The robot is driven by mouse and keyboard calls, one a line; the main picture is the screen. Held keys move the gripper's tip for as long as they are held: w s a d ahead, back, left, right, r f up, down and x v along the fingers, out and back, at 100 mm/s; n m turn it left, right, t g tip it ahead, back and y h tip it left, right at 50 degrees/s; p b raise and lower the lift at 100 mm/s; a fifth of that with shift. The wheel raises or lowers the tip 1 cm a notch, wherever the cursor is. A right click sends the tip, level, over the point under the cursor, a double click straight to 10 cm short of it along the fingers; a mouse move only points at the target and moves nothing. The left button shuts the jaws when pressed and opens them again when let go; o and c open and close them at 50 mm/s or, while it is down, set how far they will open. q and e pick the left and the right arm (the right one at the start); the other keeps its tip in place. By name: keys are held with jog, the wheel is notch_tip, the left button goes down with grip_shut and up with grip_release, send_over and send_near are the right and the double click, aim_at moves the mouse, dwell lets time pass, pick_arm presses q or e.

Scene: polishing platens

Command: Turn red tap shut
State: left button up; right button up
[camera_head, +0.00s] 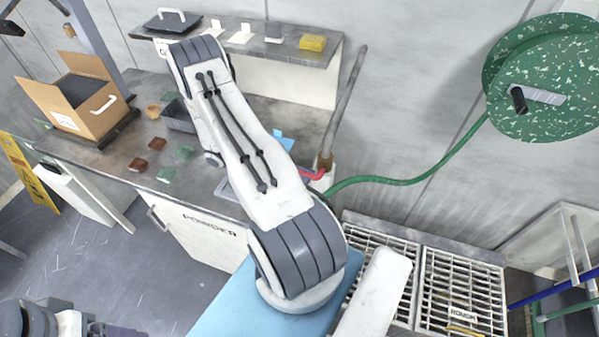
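The red tap handle (312,174) shows just right of my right arm, at the foot of a slanting grey pipe. It points left from a brownish fitting (325,162), and part of it is hidden behind the arm. A green hose (410,180) runs from beside the tap to the right. My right arm crosses the middle of the view, over the bench. Its gripper's fingers are not clearly visible, and I cannot tell whether they touch the tap. My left gripper cannot be made out; dark and grey parts at the lower left are unclear.
A green speckled hose reel (545,75) hangs on the right wall. The grey bench (125,160) holds a cardboard box (85,100), a dark tray and small coloured pieces. A shelf (255,43) stands behind. Slatted grates (460,290) lie at the lower right, beside a blue surface (225,310).

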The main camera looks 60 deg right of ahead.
jog(key=shift+w+a+f+b, duration=0.1)
jog(key=shift+w+f+b, duration=0.05)
jog(key=shift+w+b, duration=0.35)
jog(key=b+v, duration=0.4)
jog(key=v, duration=0.5)
jog(key=shift+w, duration=0.25)
jog(key=shift+a+r, duration=0.2)
jog(key=shift+r, duration=0.05)
jog(key=a+r+t+h+b, duration=0.1)
jog(key=a+r+t, duration=0.1)
jog(key=a+t, duration=0.5)
jog(key=a+r+t+b, duration=0.1)
jog(key=a+r+t, duration=0.15)
jog(key=a, duration=0.75)
jog(key=s+a+m+t+y, duration=0.1)
jog(key=s+a+t+y, duration=0.2)
jog(key=a, duration=0.5)
jog(key=s+a+m+t+y+b, duration=0.1)
jog(key=s+a+t+y, duration=0.1)
jog(key=s+a+t, duration=0.3)
jog(key=s+a, duration=0.1)
jog(key=a, duration=0.2)
jog(key=shift+s+a+y, duration=0.3)
jog(key=shift+y, duration=0.1)
